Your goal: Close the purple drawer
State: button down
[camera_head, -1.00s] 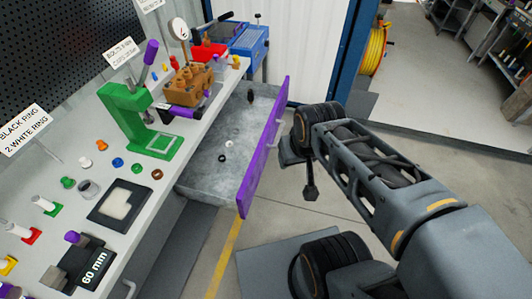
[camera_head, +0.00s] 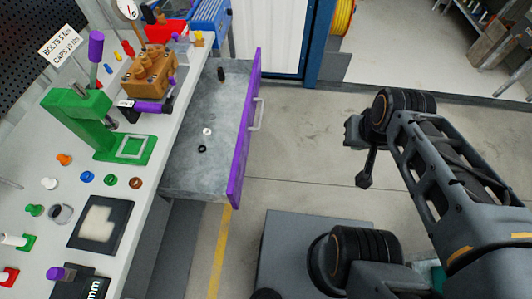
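The purple drawer (camera_head: 243,140) is pulled out from under the workbench. Its purple front stands clear of the bench, with a pale handle (camera_head: 257,113) on its outer face. Inside its grey tray (camera_head: 190,172) lie a white ring (camera_head: 207,131), a black ring (camera_head: 202,149) and a small dark object (camera_head: 221,74). My gripper (camera_head: 364,181) is to the right of the drawer front, apart from it, over open floor. It is small and dark in this view, so its finger opening cannot be made out.
The workbench (camera_head: 125,190) on the left holds a green press (camera_head: 90,125), a brown pump block (camera_head: 150,72) and several small coloured parts. A blue toolbox (camera_head: 209,22) stands at the back. The floor (camera_head: 300,150) between drawer and arm is clear.

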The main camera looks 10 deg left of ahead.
aim_at(217, 175)
jog(key=z, duration=0.1)
jog(key=k, duration=0.6)
jog(key=u, duration=1.15)
jog(key=i, duration=0.5)
